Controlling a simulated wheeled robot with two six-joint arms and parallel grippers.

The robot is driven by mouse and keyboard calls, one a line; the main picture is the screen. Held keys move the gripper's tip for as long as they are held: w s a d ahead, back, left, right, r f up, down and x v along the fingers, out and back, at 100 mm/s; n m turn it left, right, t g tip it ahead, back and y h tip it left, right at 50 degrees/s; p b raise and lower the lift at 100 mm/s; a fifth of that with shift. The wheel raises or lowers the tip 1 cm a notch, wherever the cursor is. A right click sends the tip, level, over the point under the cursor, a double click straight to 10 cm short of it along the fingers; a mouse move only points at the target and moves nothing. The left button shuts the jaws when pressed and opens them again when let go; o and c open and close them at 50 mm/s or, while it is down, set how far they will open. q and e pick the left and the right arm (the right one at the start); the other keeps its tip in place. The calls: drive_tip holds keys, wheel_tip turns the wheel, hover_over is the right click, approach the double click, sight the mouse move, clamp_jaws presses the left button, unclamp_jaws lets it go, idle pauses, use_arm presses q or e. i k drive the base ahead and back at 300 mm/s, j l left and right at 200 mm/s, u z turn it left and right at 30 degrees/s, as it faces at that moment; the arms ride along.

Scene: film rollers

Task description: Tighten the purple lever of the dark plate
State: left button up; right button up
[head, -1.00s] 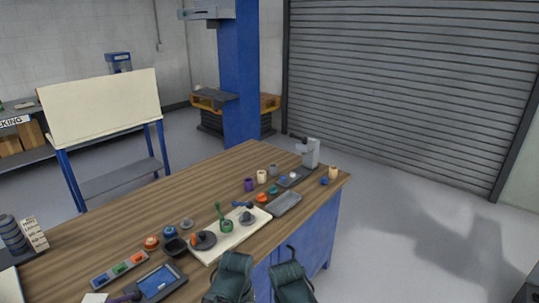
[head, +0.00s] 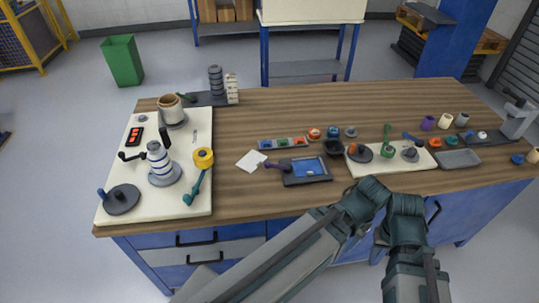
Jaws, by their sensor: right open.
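The dark plate (head: 298,181) lies on the wooden bench near its front edge, with a blue panel set in its top. Its purple lever (head: 277,165) sticks out at the left side, over the bench top. A pale card (head: 251,160) lies to the left of it. My right gripper (head: 405,206) is open at the front edge of the bench, right of the plate and apart from it. My left arm reaches in from the lower left and ends at the left gripper (head: 368,197), close beside the right one; its jaws cannot be made out.
A cream board (head: 203,130) on the left carries a striped post, a yellow knob and several fittings. A colored strip (head: 283,143) and dark bowl (head: 333,147) lie behind the plate. Another cream board (head: 374,170) stands to its right. Bare wood lies behind these.

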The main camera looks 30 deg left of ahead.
sight(287, 170)
drive_tip(key=u, duration=1)
